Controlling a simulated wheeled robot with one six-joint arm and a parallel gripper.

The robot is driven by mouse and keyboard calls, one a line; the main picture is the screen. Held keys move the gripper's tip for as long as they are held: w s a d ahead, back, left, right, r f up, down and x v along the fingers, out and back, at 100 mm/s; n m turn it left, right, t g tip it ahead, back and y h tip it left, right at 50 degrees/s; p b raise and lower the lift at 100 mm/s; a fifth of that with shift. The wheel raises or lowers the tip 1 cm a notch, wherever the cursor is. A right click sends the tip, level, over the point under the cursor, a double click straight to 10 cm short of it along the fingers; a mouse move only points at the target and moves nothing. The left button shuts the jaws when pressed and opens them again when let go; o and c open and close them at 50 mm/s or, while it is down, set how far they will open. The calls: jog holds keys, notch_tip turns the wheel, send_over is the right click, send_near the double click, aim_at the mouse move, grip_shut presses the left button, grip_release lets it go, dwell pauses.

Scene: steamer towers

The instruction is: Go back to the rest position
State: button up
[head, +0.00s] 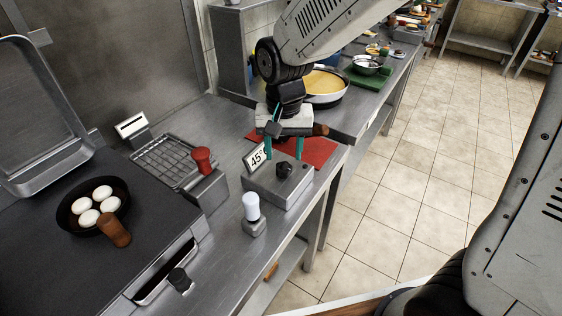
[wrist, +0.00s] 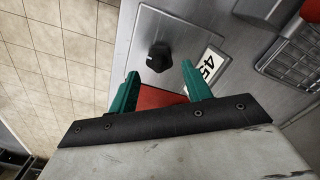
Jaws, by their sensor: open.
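My gripper (head: 284,149) hangs from my arm over the steel counter, its two green fingers pointing down and spread apart. In the wrist view the fingers (wrist: 160,78) are apart with nothing between them. Below and ahead is a steel control box (head: 280,184) with a black knob, which also shows in the wrist view (wrist: 158,56). A sign reading 45 (head: 257,156) stands at its left. A red mat (head: 318,152) lies on the counter behind the box, partly hidden by the gripper.
A dark pan (head: 72,208) with several white round items sits on the griddle at left. A wire rack (head: 165,158), a red-knobbed box (head: 203,172) and a white-knobbed stand (head: 252,213) stand near the gripper. A yellow-filled pan (head: 322,88) is behind. The tiled floor (head: 400,205) at right is clear.

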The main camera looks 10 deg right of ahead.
jog(key=shift+s, duration=0.1)
jog(key=s, duration=0.1)
jog(key=s+d+n, duration=0.1)
jog(key=s+d+n+g, duration=0.1)
jog(key=shift+s+r, duration=0.2)
jog(key=shift+s, duration=0.15)
jog(key=s+d+r+t, duration=0.1)
jog(key=s+d+r, duration=0.4)
jog(key=s+d, duration=0.2)
jog(key=s+d+r+t, duration=0.1)
jog(key=s+d+r, duration=0.5)
jog(key=s, duration=0.4)
jog(key=shift+d+r, duration=0.3)
jog(key=shift+d, duration=0.15)
jog(key=shift+a, duration=0.1)
